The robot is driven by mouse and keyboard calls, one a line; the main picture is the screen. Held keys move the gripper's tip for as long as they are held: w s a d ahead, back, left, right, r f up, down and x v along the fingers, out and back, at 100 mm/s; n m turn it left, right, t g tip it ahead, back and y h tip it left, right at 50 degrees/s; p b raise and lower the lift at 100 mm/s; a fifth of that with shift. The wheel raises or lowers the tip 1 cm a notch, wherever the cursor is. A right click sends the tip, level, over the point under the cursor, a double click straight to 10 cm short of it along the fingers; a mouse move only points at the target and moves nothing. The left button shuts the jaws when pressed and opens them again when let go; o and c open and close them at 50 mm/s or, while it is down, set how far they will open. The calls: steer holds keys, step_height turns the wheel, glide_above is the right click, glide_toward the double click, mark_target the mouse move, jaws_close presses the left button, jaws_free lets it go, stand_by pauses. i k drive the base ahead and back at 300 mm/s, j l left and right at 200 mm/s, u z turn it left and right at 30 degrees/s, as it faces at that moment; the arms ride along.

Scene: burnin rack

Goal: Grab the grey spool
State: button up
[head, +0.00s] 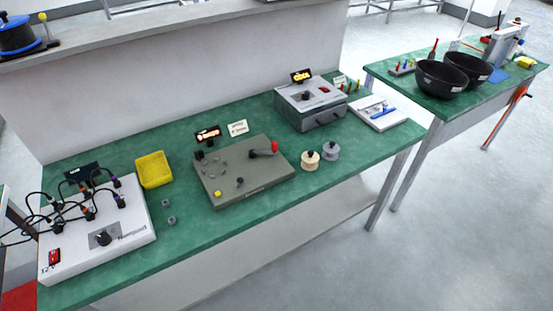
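The grey spool (330,151) stands on the green bench top near its front edge, at the centre right of the head view. A cream spool (310,161) stands close beside it on the left. My gripper is not in the head view, so its state and position do not show.
A grey-green panel box with a red-handled lever (243,172) lies left of the spools. A grey metal box (310,103) stands behind them, a white notebook (378,113) to the right. A yellow bin (154,169) and white wired unit (97,232) are further left.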

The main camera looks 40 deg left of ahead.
mark_target(330, 154)
steer(key=u, duration=1.4)
